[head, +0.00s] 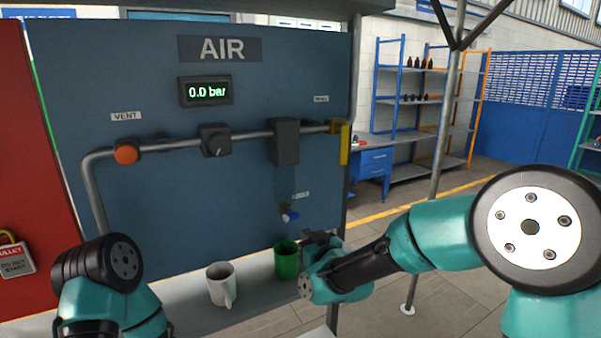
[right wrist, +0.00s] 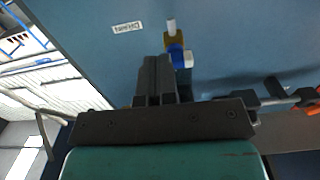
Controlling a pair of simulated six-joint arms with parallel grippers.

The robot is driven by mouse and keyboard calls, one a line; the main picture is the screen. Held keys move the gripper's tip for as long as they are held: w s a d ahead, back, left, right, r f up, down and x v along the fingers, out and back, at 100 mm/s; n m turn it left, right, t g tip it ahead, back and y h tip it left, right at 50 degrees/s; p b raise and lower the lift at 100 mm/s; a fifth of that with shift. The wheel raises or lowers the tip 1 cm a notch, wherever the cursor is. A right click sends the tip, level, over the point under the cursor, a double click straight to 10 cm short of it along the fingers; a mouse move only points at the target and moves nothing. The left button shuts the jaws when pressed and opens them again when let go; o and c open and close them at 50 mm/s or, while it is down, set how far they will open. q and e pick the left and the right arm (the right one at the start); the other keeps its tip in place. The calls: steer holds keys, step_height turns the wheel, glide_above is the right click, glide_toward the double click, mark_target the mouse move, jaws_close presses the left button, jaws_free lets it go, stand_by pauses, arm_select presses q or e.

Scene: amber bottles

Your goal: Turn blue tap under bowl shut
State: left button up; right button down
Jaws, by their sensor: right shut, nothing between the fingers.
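The tap has a small brass body and a blue handle (head: 290,215), low on the blue-grey panel under a dark block (head: 285,142) on the pipe. A bluish bowl below that block is faint against the panel. The blue handle also shows in the right wrist view (right wrist: 176,54), with a pale piece at its right. My right gripper (head: 318,237) is below and right of the tap in the head view. In the right wrist view its fingers (right wrist: 157,62) are together and empty, just left of the handle; whether they touch it I cannot tell. My left gripper is out of view.
A green mug (head: 287,261) stands on the ledge below the tap, beside my right gripper. A white mug (head: 221,284) stands left of it. The gauge (head: 206,91) reads 0.0 bar. An orange knob (head: 126,154) and a yellow handle (head: 344,145) sit on the pipe.

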mark_target(290, 216)
steer(key=shift+x, duration=1.9)
steer(key=shift+s+a+r, duration=0.15)
steer(key=shift+a+r, duration=0.1)
steer(key=shift+r, duration=0.45)
steer(key=shift+s+a, duration=0.35)
steer(key=shift+a, duration=0.4)
steer(key=shift+s+a+r, duration=0.15)
steer(key=shift+a+r, duration=0.05)
steer(key=shift+a, duration=0.1)
stand_by(0.4)
steer(key=shift+f, duration=0.15)
steer(key=shift+s+a+f, duration=0.1)
steer(key=shift+a+f, duration=0.05)
steer(key=shift+f, duration=0.25)
steer(key=shift+f, duration=0.1)
